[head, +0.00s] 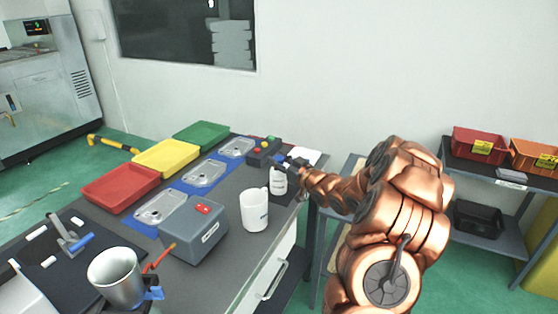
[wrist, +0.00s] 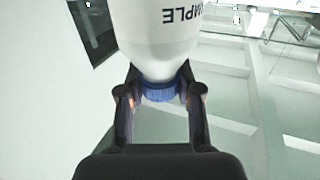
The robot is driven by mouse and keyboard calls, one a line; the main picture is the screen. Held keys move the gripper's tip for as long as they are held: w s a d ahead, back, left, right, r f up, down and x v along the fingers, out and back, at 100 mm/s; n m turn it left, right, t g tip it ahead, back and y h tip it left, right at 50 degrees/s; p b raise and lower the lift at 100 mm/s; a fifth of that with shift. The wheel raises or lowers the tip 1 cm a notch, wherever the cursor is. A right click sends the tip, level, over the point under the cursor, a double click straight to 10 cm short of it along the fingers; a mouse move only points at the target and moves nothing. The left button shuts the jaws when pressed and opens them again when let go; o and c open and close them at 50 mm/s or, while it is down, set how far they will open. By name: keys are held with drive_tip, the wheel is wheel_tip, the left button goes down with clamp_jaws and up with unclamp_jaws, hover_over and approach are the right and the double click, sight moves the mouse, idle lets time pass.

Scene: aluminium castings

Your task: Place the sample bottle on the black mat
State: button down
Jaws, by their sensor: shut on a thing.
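The sample bottle (head: 278,182) is white with dark lettering and is upright near the far right end of the grey table. My gripper (head: 285,163) is at its top. In the wrist view the bottle (wrist: 160,28) appears inverted, with a blue cap (wrist: 165,92) between the two fingers. My gripper (wrist: 160,98) is shut on the bottle at its cap and neck. A dark patch, perhaps the black mat (head: 291,196), shows at the bottle's base. I cannot tell whether the bottle touches it.
A white mug (head: 253,211) stands just in front of the bottle. A grey box with a red switch (head: 196,233) is to its left. A button box (head: 264,152) is behind. Red (head: 119,187), yellow (head: 166,158) and green (head: 201,136) trays line the far edge.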

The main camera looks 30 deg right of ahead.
drive_tip(key=c, duration=0.8)
unclamp_jaws()
drive_tip(key=shift+f, duration=0.1)
drive_tip(key=shift+r, duration=0.2)
drive_tip(key=shift+s+d+f, duration=0.1)
drive_tip(key=shift+s+d, duration=0.1)
drive_tip(key=shift+s, duration=0.4)
drive_tip(key=s, duration=0.3)
drive_tip(key=s+d+b, duration=0.1)
drive_tip(key=s, duration=0.3)
drive_tip(key=s+b, duration=0.1)
drive_tip(key=s, duration=0.2)
drive_tip(key=shift+s+d, duration=0.2)
drive_tip(key=shift+s, duration=0.15)
drive_tip(key=shift+w, duration=0.1)
